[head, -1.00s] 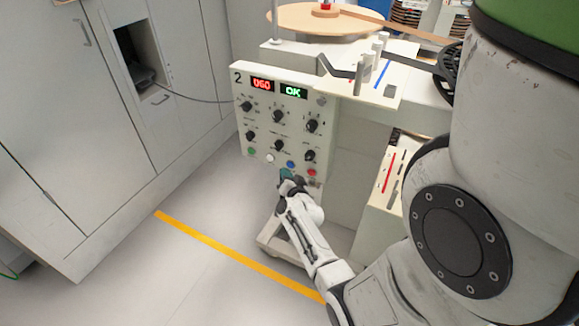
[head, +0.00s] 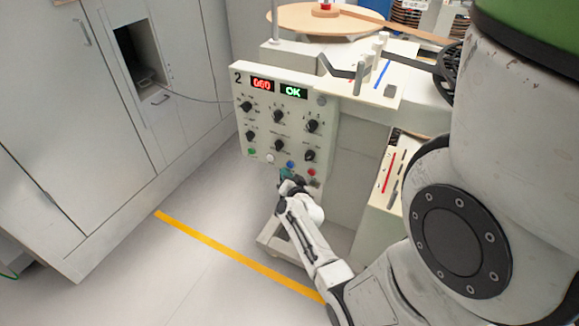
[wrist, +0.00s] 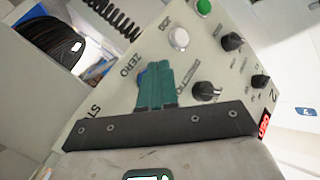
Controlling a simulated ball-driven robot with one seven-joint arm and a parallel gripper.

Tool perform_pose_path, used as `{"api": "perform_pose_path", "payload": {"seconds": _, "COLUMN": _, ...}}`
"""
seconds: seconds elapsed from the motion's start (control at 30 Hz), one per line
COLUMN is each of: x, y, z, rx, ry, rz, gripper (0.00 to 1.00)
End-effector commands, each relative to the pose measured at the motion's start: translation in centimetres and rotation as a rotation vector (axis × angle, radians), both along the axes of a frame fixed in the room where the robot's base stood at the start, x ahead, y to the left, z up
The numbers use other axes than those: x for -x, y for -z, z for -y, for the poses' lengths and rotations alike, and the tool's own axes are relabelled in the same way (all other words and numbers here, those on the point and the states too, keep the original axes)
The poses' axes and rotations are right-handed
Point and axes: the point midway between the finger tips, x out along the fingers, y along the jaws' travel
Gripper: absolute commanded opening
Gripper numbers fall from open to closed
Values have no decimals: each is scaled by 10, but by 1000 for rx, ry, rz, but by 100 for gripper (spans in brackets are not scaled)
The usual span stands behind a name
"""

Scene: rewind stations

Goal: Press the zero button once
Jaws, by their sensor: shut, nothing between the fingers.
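The control panel (head: 321,105) of station 2 stands upright, with a red display reading 060 and a green one reading OK. Along its lower edge are green, white, blue and red buttons. The blue button (head: 290,164) is the zero button, just above my gripper (head: 286,174) in the head view. In the wrist view, my gripper (wrist: 158,68) has its teal fingers shut and empty, pointing at the panel beside the ZERO label (wrist: 130,62). The fingers cover most of the blue button (wrist: 141,77); only its edge shows. I cannot tell whether they touch it.
The white button (wrist: 179,38) and green button (wrist: 204,7) lie close by on the panel, with black knobs (wrist: 206,90) beside them. Grey cabinets (head: 80,120) stand at the left. The floor with a yellow line (head: 215,244) is clear.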

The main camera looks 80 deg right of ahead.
Motion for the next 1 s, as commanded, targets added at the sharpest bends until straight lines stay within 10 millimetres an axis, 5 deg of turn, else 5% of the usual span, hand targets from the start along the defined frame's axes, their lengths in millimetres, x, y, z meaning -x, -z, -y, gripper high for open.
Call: {"api": "perform_pose_path", "payload": {"seconds": 1.0, "x": 3, "y": 0, "z": 10, "rx": 0, "ry": 0, "rz": 0, "gripper": 0}}
